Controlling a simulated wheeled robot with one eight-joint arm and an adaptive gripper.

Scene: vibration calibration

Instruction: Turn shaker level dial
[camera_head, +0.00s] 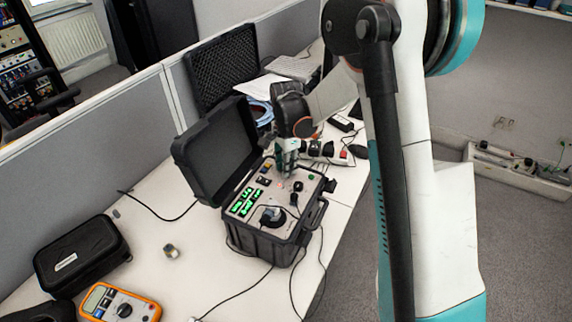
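The shaker unit is an open black case (271,246) on the white table, with its lid (215,150) raised behind it. Its grey panel has lit green displays (245,203), a round dark fixture (272,216) near the front, and small knobs. One small black knob (297,186) shows on the right part of the panel; I cannot read whether it is the level dial. My gripper (286,172) points down over the far part of the panel, close to the knobs. Contact and finger opening are too small to tell, and the gripper hides part of the panel.
A black zip case (82,255) and an orange multimeter (119,303) lie at the left front. A small metal cylinder (171,251) stands between them and the shaker. Cables run across the table. A grey partition (90,175) borders the table. Several small items lie beyond the shaker.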

